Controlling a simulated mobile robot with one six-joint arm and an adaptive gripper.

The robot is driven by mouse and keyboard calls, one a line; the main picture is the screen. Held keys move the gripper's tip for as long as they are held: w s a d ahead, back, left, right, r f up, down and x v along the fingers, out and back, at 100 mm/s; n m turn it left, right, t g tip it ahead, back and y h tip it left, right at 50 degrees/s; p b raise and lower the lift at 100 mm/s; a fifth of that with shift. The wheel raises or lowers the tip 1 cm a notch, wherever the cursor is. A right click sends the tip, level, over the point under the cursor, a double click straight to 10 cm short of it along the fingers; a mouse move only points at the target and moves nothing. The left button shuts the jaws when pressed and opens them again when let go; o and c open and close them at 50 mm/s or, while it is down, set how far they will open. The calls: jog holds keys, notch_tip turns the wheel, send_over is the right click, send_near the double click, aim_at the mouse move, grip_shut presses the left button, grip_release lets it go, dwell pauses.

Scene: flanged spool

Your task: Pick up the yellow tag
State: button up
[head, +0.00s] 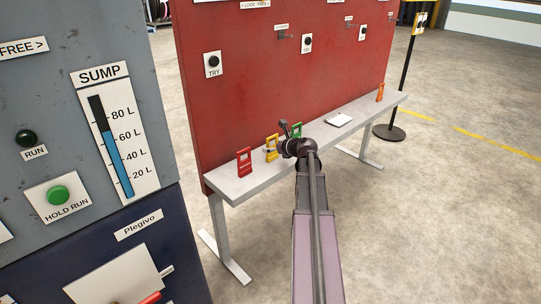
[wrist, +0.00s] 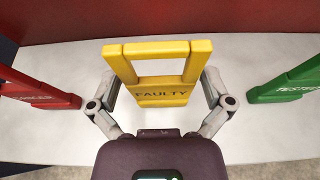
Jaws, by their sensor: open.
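The yellow tag (wrist: 162,94) stands on the narrow grey bench in the wrist view. It has an open frame on top and the word FAULTY on its lower part. My gripper (wrist: 161,82) is open, with one finger at the left side of the tag and one at the right. I cannot tell whether the fingers touch it. In the head view the yellow tag (head: 271,147) is partly hidden by my gripper (head: 276,148) and wrist.
A red tag (head: 244,162) stands left of the yellow one and a green tag (head: 296,130) right of it, both close. An orange tag (head: 380,92) and a white sheet (head: 339,120) are farther along the bench (head: 232,187). A red panel (head: 270,70) rises behind.

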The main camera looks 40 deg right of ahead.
dwell(0.5)
jog(key=c, duration=0.8)
jog(key=shift+r, duration=0.15)
notch_tip(320, 180, up, 4)
jog(key=p, duration=0.3)
jog(key=shift+f+p, duration=0.25)
jog(key=shift+p, duration=0.1)
jog(key=s, duration=0.5)
jog(key=s+d+r+p, duration=0.1)
jog(key=s, duration=1)
jog(key=shift+d+r, duration=0.15)
